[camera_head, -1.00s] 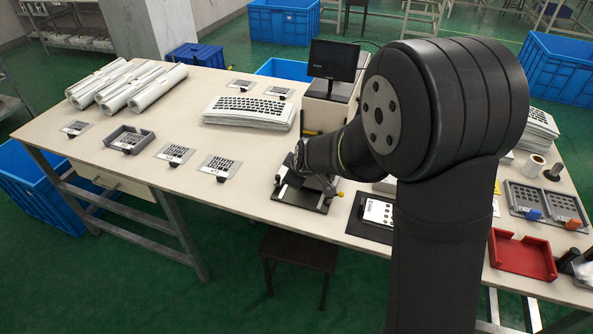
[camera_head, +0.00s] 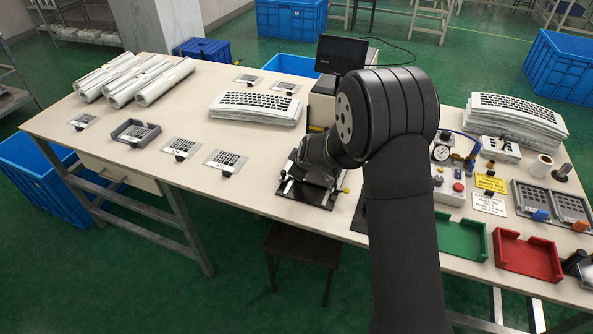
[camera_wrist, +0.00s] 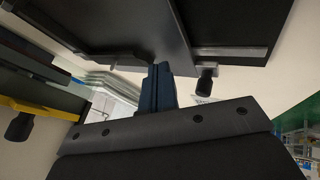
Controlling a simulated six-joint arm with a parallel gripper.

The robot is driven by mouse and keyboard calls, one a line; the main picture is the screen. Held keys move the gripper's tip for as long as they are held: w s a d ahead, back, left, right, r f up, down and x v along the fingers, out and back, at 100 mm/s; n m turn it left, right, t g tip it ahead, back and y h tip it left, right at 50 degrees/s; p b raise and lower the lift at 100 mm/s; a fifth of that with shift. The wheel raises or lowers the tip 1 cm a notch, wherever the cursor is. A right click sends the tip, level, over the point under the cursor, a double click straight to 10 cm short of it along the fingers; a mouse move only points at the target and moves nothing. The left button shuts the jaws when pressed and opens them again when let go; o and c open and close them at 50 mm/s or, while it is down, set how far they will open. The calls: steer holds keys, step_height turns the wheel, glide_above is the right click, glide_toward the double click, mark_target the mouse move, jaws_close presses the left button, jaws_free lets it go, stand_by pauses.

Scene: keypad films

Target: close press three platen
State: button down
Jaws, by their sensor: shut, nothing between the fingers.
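A small press with a black base (camera_head: 300,207) and metal side parts stands near the table's front edge in the head view. My arm covers much of it, and my gripper's fingertips are hidden there. In the wrist view my gripper (camera_wrist: 160,70) is shut and empty. Its tips are close to the lower edge of a large dark plate (camera_wrist: 120,25), apparently the press's platen; I cannot tell whether they touch. A black knob (camera_wrist: 206,85) is beside the fingers on the right. I cannot read any number on the press.
Several keypad plates (camera_head: 226,160) lie to the left. A stack of printed films (camera_head: 255,107) and a monitor (camera_head: 341,54) stand behind. A green tray (camera_head: 460,238), a red tray (camera_head: 528,257) and a dial gauge (camera_head: 440,153) are on the right.

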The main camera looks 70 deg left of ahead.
steer(key=shift+w+a, duration=0.15)
steer(key=shift+w+a, duration=1.15)
steer(key=shift+w, duration=0.05)
